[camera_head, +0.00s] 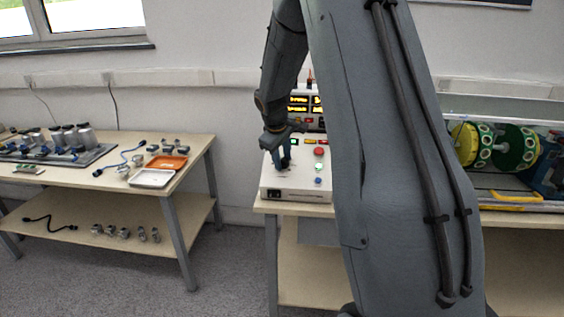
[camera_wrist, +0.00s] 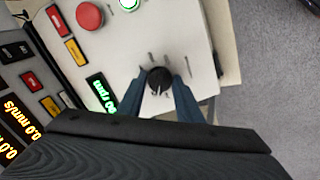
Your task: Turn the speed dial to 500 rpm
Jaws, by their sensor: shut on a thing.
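The speed dial (camera_wrist: 159,80) is a black round knob with a light pointer line, on the white top of the control box (camera_wrist: 165,28). My gripper (camera_wrist: 158,94) is shut on the dial, one blue-grey finger on each side. In the head view my gripper (camera_head: 284,166) reaches down onto the left part of the control box (camera_head: 300,183), and the dial is hidden behind it. A small green display (camera_wrist: 101,92) beside the dial shows digits ending in "00 rpm", partly cut off by my finger and wrist.
A red button (camera_wrist: 89,15), a lit green button (camera_wrist: 129,4) and several red and yellow buttons sit near the dial. Orange displays (camera_head: 306,104) face forward. A rig with green discs (camera_head: 515,148) stands to the right. A side table (camera_head: 190,150) with trays stands left.

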